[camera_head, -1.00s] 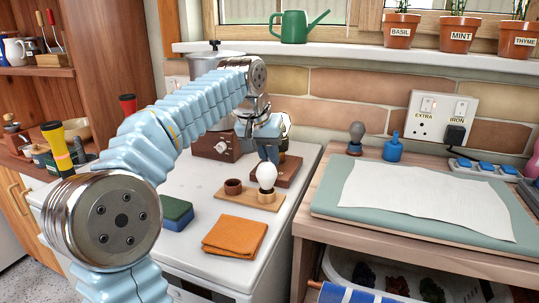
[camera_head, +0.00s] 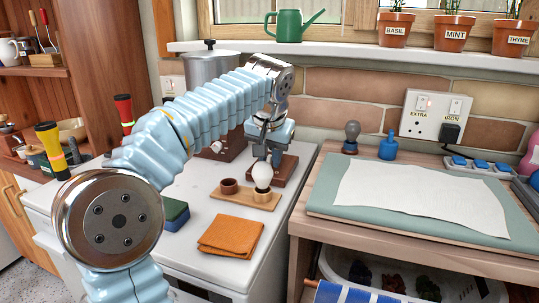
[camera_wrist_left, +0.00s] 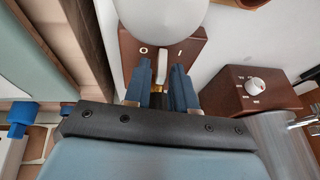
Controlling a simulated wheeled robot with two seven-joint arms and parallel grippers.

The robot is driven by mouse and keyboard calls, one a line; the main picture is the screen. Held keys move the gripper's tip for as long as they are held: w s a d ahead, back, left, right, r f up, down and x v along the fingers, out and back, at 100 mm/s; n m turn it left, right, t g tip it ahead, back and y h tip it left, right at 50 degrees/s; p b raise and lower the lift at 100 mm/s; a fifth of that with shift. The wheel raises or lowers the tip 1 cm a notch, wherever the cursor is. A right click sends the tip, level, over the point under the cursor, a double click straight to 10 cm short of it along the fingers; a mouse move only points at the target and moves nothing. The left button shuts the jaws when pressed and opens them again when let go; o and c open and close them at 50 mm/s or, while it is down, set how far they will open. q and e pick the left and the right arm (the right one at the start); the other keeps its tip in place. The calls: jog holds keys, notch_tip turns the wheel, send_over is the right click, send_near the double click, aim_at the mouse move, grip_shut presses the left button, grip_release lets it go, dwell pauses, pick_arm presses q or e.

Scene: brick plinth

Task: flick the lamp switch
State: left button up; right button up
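The lamp switch is a small white lever (camera_wrist_left: 162,68) on a dark wooden base (camera_wrist_left: 130,58), between the marks O and I in the left wrist view. The base also shows in the head view (camera_head: 290,168), partly behind my gripper. A white bulb (camera_head: 262,176) stands upright in front of it on a light wooden holder (camera_head: 229,201); its round top fills the upper wrist view (camera_wrist_left: 165,12). My left gripper (camera_wrist_left: 160,75) is open, pointing down, its blue fingers apart on either side of the lever. Contact with the lever cannot be told. My right gripper is out of view.
A dial box (camera_wrist_left: 253,88) stands close beside the base. A metal pot (camera_head: 212,68) stands behind my arm. An orange cloth (camera_head: 231,236) and a green-blue sponge (camera_head: 175,214) lie on the white top.

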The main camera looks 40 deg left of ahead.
pick_arm(q)
jog(key=shift+o, duration=0.7)
jog(key=v, duration=1.3)
jog(key=shift+s+r, duration=0.15)
jog(key=shift+r, duration=0.25)
jog(key=shift+d, duration=0.1)
